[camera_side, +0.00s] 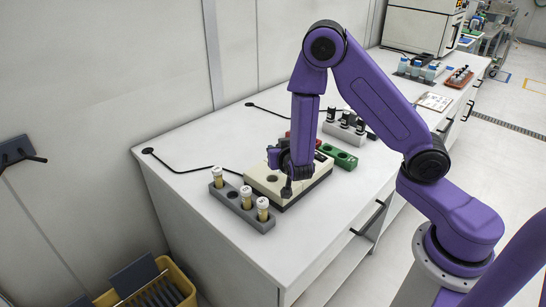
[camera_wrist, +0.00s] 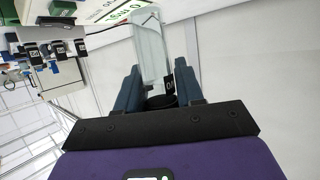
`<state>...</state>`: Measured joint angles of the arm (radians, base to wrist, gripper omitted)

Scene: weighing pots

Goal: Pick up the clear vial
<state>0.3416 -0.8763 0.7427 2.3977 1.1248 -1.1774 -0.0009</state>
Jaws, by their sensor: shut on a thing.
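The clear vial (camera_wrist: 149,42) is in the wrist view, a see-through glass body with a dark cap and a small dark label near the fingers. My gripper (camera_wrist: 157,72) has one blue finger on each side of it, shut on its capped end. In the side view my gripper (camera_side: 287,186) is low over the cream weighing scale (camera_side: 262,180). There the vial cannot be made out clearly against the dark gripper. I cannot tell whether the vial touches the scale.
A grey rack (camera_side: 228,196) with several white-capped, yellowish vials stands in front-left of the scale. A green block (camera_side: 344,157) with holes and a grey rack (camera_side: 357,133) of black-capped vials are behind it. A yellow bin (camera_side: 180,278) stands below the bench.

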